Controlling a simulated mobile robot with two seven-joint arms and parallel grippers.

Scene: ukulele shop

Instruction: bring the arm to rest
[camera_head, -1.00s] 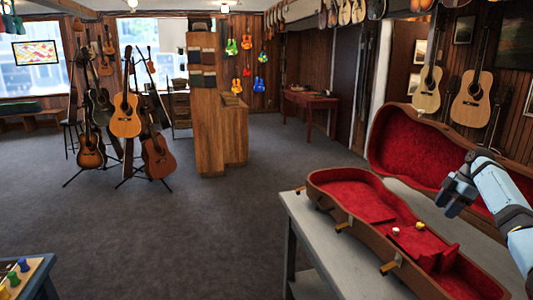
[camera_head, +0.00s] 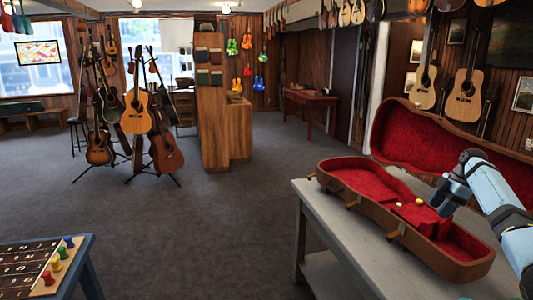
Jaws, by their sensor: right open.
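My right arm comes in from the right edge. Its dark gripper (camera_head: 447,198) is open and hangs over the inner end of the open guitar case (camera_head: 412,238), with nothing seen between its fingers. The case is brown with a red lining and lies on a grey table (camera_head: 307,205); its raised lid (camera_head: 415,138) stands behind the gripper. Two small pale and yellow items (camera_head: 419,202) lie in the case, left of the gripper. My left gripper is not in view.
A blue-edged table (camera_head: 78,250) with a lettered board and coloured pegs (camera_head: 57,264) stands at the lower left. Guitars on stands (camera_head: 135,112) and a wooden shelf unit (camera_head: 213,120) stand farther back. The carpet between the tables is clear.

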